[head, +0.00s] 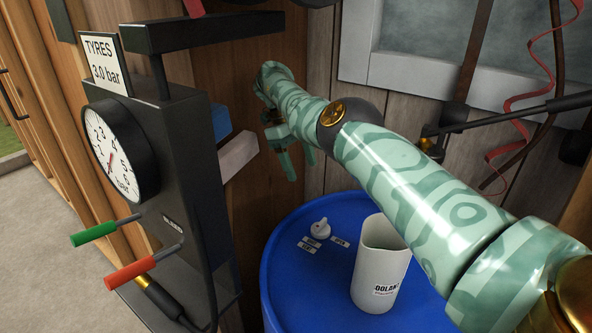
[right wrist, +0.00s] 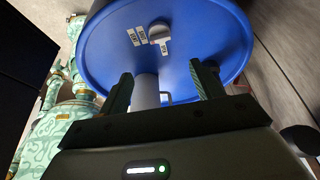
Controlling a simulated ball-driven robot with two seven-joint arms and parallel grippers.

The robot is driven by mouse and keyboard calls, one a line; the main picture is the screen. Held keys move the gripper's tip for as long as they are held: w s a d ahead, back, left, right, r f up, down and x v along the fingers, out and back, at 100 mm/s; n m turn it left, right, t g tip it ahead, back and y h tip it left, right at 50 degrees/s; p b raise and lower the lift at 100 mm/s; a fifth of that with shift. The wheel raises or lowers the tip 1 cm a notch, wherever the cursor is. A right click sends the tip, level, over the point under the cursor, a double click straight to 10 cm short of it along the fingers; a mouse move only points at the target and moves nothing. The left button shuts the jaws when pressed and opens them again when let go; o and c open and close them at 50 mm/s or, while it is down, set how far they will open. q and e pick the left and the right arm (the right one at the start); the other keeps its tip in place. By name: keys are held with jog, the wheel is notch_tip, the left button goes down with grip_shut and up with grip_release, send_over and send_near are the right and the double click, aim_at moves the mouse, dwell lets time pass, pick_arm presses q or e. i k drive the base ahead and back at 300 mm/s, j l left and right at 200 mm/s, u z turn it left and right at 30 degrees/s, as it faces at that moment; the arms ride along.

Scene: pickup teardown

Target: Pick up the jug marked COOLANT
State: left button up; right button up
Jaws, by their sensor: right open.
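The white jug (head: 376,278) stands upright on the blue drum (head: 290,285). Its label reads "OOLANT", with the first letter cut off at the edge, and my right arm passes close to its right side. In the right wrist view the jug (right wrist: 146,92) shows partly, between the fingers in the picture, its lower part hidden by my gripper body. My right gripper (head: 300,163) is open and empty, above and behind the drum near the wooden wall, apart from the jug. Its two fingers (right wrist: 162,70) are spread wide in the wrist view. My left gripper is not in view.
A knob-like cap (head: 320,229) and several small labels (head: 311,243) lie on the drum top. A black tyre-pressure stand (head: 175,140) with a gauge (head: 118,150) and coloured handles stands at left. A red coiled strap (head: 500,110) hangs at right before the wall.

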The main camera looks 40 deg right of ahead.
aim_at(383, 259)
jog(key=k+j, duration=1.2)
jog(key=j, duration=0.1)
